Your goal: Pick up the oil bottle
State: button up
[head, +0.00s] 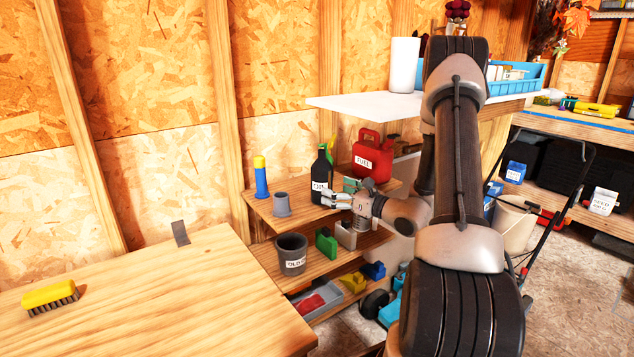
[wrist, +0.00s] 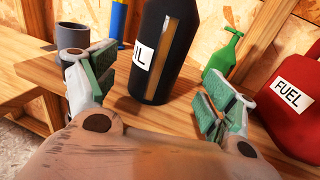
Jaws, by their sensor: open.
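The oil bottle (head: 319,172) is dark, with a white label, and stands upright on the wooden shelf by the wall. In the wrist view the bottle (wrist: 165,50) stands ahead, between the two finger lines, its label partly at the left. My gripper (head: 335,197) is at the shelf, close to the bottle's right side in the head view. In the wrist view my gripper (wrist: 150,95) is open, with green-padded fingers left and right of the bottle. The bottle's base stands just beyond the fingers, and no contact shows. Its top is cut off in the wrist view.
A red fuel can (head: 372,155) stands to the right, with a green bottle (wrist: 222,57) beside it. A grey cup (head: 281,204) and a blue tube with yellow cap (head: 261,177) stand left. A white board (head: 420,105) overhangs above. A bench (head: 180,300) lies front left.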

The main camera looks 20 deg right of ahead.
aim_at(321, 157)
jog(key=x, duration=0.6)
jog(key=shift+w+a+f, duration=0.15)
jog(key=shift+a, duration=0.05)
jog(key=c, duration=1.4)
jog(key=shift+r, duration=4.95)
